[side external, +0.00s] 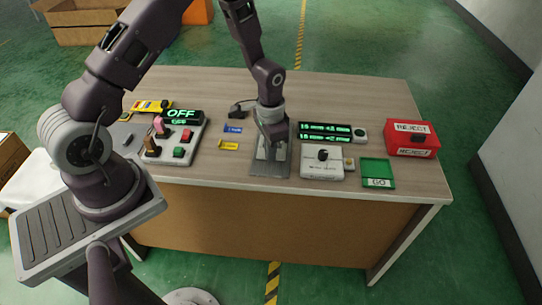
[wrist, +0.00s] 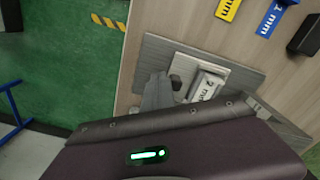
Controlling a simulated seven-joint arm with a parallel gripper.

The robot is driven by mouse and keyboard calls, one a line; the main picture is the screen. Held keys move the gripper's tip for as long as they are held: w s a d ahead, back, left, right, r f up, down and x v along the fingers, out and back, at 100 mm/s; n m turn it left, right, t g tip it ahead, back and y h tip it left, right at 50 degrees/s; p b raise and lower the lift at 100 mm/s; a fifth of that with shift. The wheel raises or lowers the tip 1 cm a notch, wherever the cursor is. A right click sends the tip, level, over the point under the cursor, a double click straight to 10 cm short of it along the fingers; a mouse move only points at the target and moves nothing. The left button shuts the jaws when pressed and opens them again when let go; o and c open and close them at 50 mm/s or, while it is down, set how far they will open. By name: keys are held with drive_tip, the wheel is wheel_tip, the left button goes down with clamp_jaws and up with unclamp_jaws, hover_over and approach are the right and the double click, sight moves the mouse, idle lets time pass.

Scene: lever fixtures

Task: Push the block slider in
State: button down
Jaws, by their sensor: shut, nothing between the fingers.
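A grey plate fixture (side external: 270,170) lies on the table near its front edge, below my gripper. It also shows in the wrist view (wrist: 155,60). On it, in the wrist view, sits a light block marked "2 mm" (wrist: 210,84), with a small dark piece (wrist: 176,82) beside it. I take these to be the block slider, but cannot tell which part slides. My gripper (side external: 268,150) is shut and empty, pointing down low over the plate. In the wrist view its fingers (wrist: 160,88) are close beside the dark piece; contact is unclear. The arm hides part of the fixture.
A control panel (side external: 180,140) with buttons and an "OFF" display stands left. Blue (side external: 233,129) and yellow (side external: 229,145) tags lie between. To the right are a white box (side external: 322,163), green display (side external: 325,132), green "GO" tray (side external: 378,172) and red reject bin (side external: 411,139).

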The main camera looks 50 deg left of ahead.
drive_tip(key=shift+w+a, duration=1.1)
drive_tip(key=shift+a, duration=0.05)
drive_tip(key=shift+s+d, duration=0.1)
drive_tip(key=shift+d, duration=0.05)
drive_tip(key=shift+s+d, duration=0.15)
drive_tip(key=shift+r, duration=4)
